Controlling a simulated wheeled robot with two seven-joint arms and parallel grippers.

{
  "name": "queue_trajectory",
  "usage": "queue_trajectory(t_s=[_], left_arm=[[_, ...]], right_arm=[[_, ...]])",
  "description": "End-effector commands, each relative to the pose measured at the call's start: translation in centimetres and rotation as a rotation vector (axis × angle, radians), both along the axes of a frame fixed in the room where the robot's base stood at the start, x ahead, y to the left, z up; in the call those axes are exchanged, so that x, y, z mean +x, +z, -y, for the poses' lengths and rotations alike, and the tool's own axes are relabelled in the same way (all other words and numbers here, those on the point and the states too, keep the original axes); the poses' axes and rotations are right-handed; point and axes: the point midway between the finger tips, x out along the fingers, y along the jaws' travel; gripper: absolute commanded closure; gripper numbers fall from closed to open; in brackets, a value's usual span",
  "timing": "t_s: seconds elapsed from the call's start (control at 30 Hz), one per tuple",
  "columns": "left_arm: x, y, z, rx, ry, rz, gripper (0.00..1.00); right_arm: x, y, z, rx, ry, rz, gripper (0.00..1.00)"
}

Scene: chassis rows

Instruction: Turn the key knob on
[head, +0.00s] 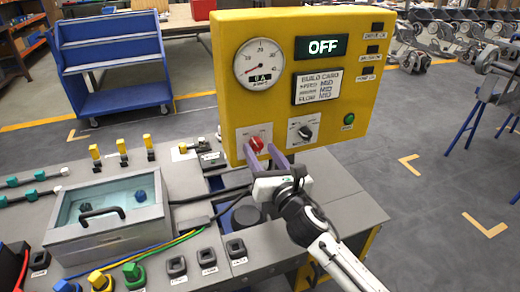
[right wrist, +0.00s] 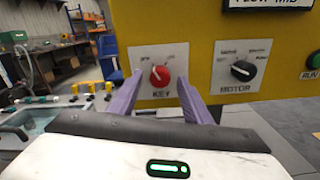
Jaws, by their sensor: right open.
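The red key knob (head: 256,143) is on a pale plate low on the left of the yellow panel (head: 225,70). In the right wrist view the key knob (right wrist: 159,76) sits above the word KEY, and its pale mark appears to lean to the upper left. My right gripper (head: 261,150) is open, with its two purple fingers pointing at the panel. In the right wrist view one finger is on each side of the knob, with gaps visible. I cannot tell whether the tips reach the plate. The display (head: 321,46) reads OFF. My left gripper is out of view.
A black motor knob (head: 304,132) is just right of the key plate, and a green RUN button (head: 348,119) is farther right. A gauge (head: 259,63) is above. A clear-lidded box (head: 105,241) and several colored switches stand on the bench at left.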

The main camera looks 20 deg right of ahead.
Motion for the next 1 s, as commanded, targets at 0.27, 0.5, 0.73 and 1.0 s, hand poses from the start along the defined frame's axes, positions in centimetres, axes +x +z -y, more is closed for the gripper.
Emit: queue_trajectory(t_s=[0.27, 0.5, 0.73, 1.0], left_arm=[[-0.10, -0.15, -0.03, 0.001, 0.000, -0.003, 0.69], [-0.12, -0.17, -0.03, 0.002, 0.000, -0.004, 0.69], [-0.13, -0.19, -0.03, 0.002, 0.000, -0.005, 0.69], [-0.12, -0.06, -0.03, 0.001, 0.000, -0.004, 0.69]], right_arm=[[1.46, -0.03, -0.06, -0.001, 0.000, -0.001, 0.55], [1.43, -0.03, -0.05, 0.000, 0.000, -0.001, 0.65], [1.41, -0.04, -0.05, 0.000, 0.000, -0.001, 0.97], [1.41, -0.02, -0.06, 0.039, 0.000, -0.002, 0.96]])
